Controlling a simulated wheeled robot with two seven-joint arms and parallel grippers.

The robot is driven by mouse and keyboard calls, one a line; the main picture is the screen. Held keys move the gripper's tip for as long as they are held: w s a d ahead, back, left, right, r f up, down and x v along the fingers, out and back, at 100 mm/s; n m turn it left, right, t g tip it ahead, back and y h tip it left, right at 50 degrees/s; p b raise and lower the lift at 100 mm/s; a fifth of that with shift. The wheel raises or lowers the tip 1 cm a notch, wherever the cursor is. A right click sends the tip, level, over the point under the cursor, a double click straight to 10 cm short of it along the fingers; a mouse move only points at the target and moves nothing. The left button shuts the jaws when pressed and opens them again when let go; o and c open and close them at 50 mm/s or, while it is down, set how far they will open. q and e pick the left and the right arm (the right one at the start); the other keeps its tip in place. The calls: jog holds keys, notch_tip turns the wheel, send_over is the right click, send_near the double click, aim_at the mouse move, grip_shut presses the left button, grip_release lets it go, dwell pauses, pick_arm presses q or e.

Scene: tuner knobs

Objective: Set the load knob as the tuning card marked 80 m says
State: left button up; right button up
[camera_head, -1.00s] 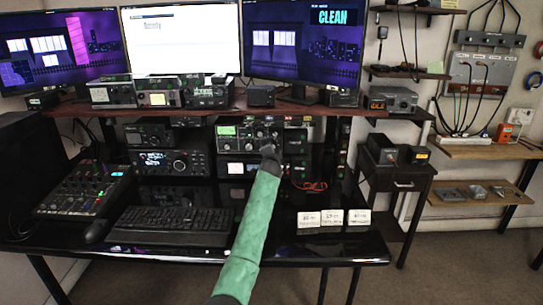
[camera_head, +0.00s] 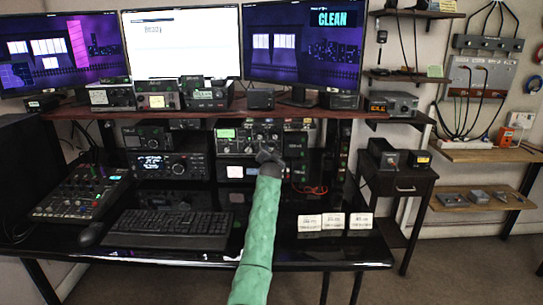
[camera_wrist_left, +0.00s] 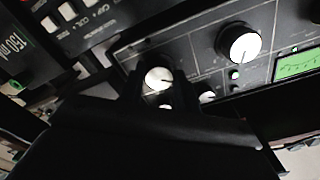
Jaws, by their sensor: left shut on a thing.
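The tuner (camera_head: 228,147) is a dark box with a lit green meter and several silver-capped knobs, on the rack below the shelf. My left gripper (camera_head: 268,156) is at its front panel. In the left wrist view, my left gripper (camera_wrist_left: 160,92) is shut on a silver-capped knob (camera_wrist_left: 158,77); no label for it is readable. A larger knob (camera_wrist_left: 240,44) and a small knob (camera_wrist_left: 207,97) sit beside it. Three white tuning cards, left (camera_head: 309,222), middle (camera_head: 333,221) and right (camera_head: 360,221), stand on the desk; their writing is too small to read. My right gripper is not in view.
A keyboard (camera_head: 172,222) and mixer (camera_head: 82,190) occupy the desk's left and middle. A radio (camera_head: 168,165) stands left of the tuner. Monitors and small devices are above. The glossy desk is clear around the cards.

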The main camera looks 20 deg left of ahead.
pick_arm(q)
jog(key=shift+a+f, duration=0.1)
jog(key=shift+f, duration=0.2)
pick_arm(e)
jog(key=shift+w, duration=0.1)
pick_arm(q)
jog(key=o, duration=1)
jog(key=shift+s+r, duration=0.1)
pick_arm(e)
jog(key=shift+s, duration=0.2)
pick_arm(q)
jog(key=shift+r, duration=0.1)
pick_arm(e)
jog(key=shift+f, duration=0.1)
pick_arm(q)
jog(key=v, duration=0.7)
jog(key=shift+s, duration=0.35)
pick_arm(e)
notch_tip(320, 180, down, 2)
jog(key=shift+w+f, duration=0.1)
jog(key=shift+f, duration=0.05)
